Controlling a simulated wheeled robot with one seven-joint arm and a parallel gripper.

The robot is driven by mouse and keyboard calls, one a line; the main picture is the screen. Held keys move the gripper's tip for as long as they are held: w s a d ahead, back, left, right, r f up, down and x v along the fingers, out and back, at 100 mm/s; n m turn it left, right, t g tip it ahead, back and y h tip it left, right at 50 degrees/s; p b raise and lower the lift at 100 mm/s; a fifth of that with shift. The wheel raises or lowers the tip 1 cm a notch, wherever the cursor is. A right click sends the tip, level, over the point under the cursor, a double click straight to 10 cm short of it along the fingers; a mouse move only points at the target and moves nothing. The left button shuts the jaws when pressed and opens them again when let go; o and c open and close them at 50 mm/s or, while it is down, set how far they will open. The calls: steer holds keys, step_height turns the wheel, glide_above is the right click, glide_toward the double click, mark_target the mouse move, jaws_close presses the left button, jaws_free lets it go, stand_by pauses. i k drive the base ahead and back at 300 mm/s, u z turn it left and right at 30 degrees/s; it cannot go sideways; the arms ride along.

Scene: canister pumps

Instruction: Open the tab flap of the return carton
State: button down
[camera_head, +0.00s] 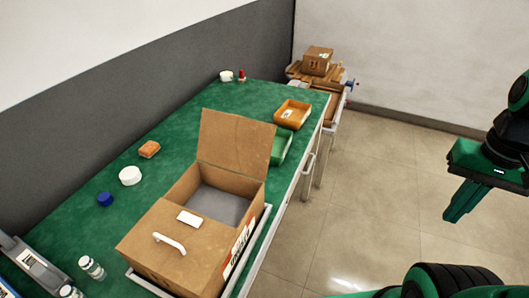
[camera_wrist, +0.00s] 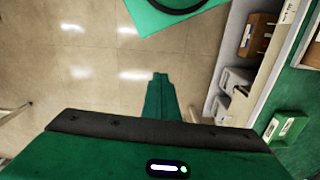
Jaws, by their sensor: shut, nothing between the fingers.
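The return carton (camera_head: 188,245) is a brown cardboard box on the green-topped bench. One flap (camera_head: 236,143) stands raised at its far side, and part of its grey inside shows. The near flap (camera_head: 160,243) lies flat over the near part of the top and carries a white handle-like tab (camera_head: 169,243) and a white label (camera_head: 190,218). My gripper (camera_head: 452,216) is at the right of the head view, over the floor and well apart from the carton. Its fingers are shut and empty, and they also show in the wrist view (camera_wrist: 158,76).
The green bench (camera_head: 120,208) holds an orange tray (camera_head: 292,115), a green tray (camera_head: 281,146), a white round lid (camera_head: 130,176), a blue cap (camera_head: 105,199) and small bottles (camera_head: 91,267). Another carton (camera_head: 317,61) stands on a cart behind. The floor (camera_head: 375,190) right of the bench is clear.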

mark_target(244, 145)
steer(key=u, duration=0.05)
steer(key=k, duration=0.35)
steer(key=u, duration=0.7)
steer(key=k, duration=0.9)
steer(key=z, duration=0.95)
steer(key=i, duration=1)
steer(key=u, duration=0.05)
